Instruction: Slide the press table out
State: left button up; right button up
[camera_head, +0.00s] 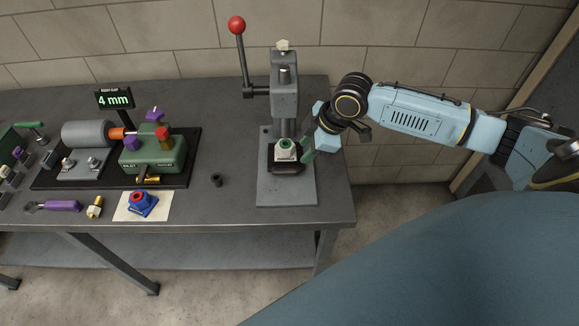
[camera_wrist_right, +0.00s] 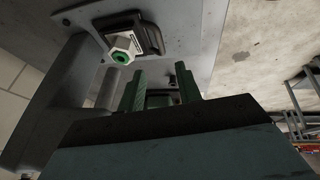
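The press (camera_head: 284,98) stands near the right end of the bench. Its dark press table (camera_head: 286,168) sits on the grey base plate, below the ram. A pale part with a green ring (camera_head: 286,150) rests on the table. My right gripper (camera_head: 308,152) is just to the right of the press table. In the right wrist view its two green fingers (camera_wrist_right: 161,83) stand apart, with no held thing visible between them. The press table (camera_wrist_right: 152,36) and the pale part (camera_wrist_right: 122,48) lie beyond the fingers there. Contact cannot be told. My left gripper is not in view.
The press lever with a red ball (camera_head: 237,25) rises at the left of the column. A small black cup (camera_head: 217,180), a blue-and-red part on a pale sheet (camera_head: 142,205) and a green fixture (camera_head: 152,150) stand further left. The front edge of the base plate is clear.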

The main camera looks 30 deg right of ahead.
aim_at(286, 171)
jog(key=x, duration=1.1)
jog(key=shift+a+f, duration=0.1)
jog(key=shift+f, duration=0.15)
grip_shut()
